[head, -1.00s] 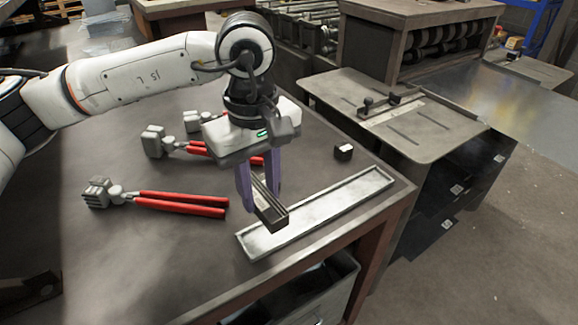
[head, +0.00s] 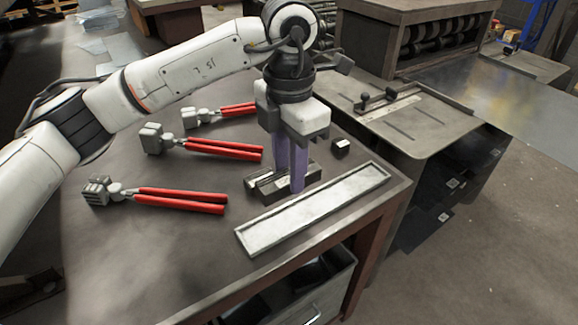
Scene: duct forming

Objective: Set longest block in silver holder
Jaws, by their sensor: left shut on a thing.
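The silver holder (head: 312,212) is a long, shallow tray, empty, lying at an angle near the table's front right edge. My left gripper (head: 290,178), with purple fingers, is just behind the holder's left half. It is shut on a long dark block (head: 262,187), whose ends show on both sides of the fingers. The block runs roughly along the holder's length, beside it on its far side. I cannot tell whether it touches the table. A small dark block (head: 341,147) with a light top stands behind the holder's right part. My right gripper is not in view.
Three red-handled tools (head: 180,202) lie on the table (head: 150,260) to the left. A side bench (head: 410,125) with a metal plate stands to the right. An open drawer (head: 305,295) is below the table's front edge. The table's front left is mostly clear.

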